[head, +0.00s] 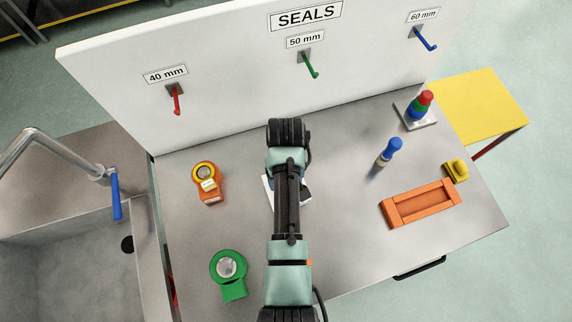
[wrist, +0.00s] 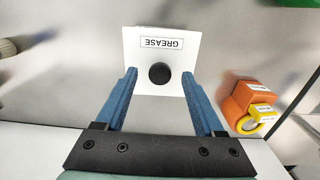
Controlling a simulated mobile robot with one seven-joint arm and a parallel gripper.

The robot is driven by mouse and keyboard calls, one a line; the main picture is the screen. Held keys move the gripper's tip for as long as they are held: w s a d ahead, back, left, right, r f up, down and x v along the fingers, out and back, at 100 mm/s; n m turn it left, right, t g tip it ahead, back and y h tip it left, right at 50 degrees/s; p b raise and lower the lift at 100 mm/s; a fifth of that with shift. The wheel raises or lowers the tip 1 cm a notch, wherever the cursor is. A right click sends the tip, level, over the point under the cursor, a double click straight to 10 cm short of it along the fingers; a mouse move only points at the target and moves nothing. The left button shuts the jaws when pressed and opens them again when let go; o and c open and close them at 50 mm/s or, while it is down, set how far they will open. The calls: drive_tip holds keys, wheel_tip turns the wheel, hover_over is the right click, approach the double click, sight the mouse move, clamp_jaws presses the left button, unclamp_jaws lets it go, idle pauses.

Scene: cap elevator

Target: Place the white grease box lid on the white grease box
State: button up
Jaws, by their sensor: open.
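A white square piece marked GREASE (wrist: 143,67) lies on the grey table, between and beyond my fingers in the wrist view. A round black spot or knob (wrist: 159,74) is on its top. I cannot tell whether this is the lid alone or the lid on the box. In the head view a white edge (head: 267,188) shows beside my arm, which hides the rest. My gripper (wrist: 158,82) is open, with its two blue fingers apart on either side of the black knob. No second white piece shows clearly.
An orange and yellow item (head: 208,183) and a green one (head: 229,272) stand to the left. An orange tray (head: 420,206), blue-topped tool (head: 389,152), yellow piece (head: 455,170) and coloured stack (head: 422,106) are to the right. A white board (head: 240,75) with hooks rises behind.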

wheel_tip(320, 180, up, 11)
drive_tip(key=shift+r+b, duration=0.15)
drive_tip(key=shift+b, duration=0.2)
idle(0.5)
drive_tip(key=w+r+t+b, duration=0.2)
drive_tip(key=w+r+t, duration=0.45)
drive_tip(key=w, duration=0.25)
drive_tip(key=w+r+m+t+b, duration=0.1)
drive_tip(key=w+r+t, duration=0.25)
drive_tip(key=r, duration=0.55)
drive_tip(key=w+r+m+t+b, duration=0.15)
drive_tip(key=r+t, duration=0.25)
drive_tip(key=r, duration=0.5)
drive_tip(key=s+r+t+b, duration=0.15)
drive_tip(key=r+t, duration=0.25)
drive_tip(key=r, duration=0.5)
drive_tip(key=s+r+t+b, duration=0.1)
drive_tip(key=s+r+t, duration=0.25)
drive_tip(key=r, duration=0.55)
drive_tip(key=s+r+m+t+b, duration=0.1)
drive_tip(key=s+r+t, duration=0.5)
drive_tip(key=s+r, duration=0.4)
drive_tip(key=shift+s+r, duration=0.2)
drive_tip(key=shift+s, duration=0.15)
